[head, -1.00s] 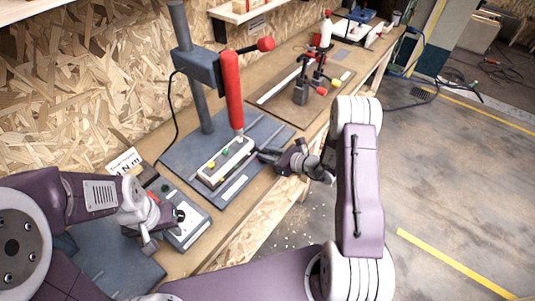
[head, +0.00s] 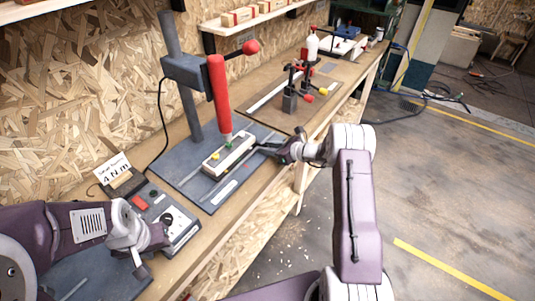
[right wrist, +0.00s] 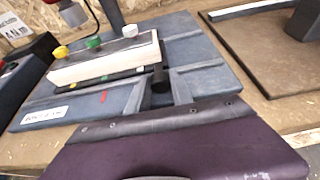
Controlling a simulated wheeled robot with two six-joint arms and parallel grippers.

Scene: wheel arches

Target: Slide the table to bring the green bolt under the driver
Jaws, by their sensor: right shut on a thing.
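The sliding table (head: 236,158) is a cream block on a blue-grey base plate, carrying a yellow bolt (head: 215,156), a green bolt (head: 229,145) and a white bolt (right wrist: 129,31). The red driver (head: 220,95) hangs above it on a stand. In the head view its tip appears right over the green bolt; the exact alignment and gap are hard to tell. My right gripper (head: 270,150) is at the table's right side, shut on its dark handle (right wrist: 160,80). My left gripper (head: 140,262) hangs by the control box; its jaws are unclear.
The control box (head: 165,220) with a knob and coloured buttons stands at the near left, behind it a "4 N m" card (head: 115,170). A fixture with dark clamps (head: 290,100) stands further along the workbench. Open floor lies right of the bench.

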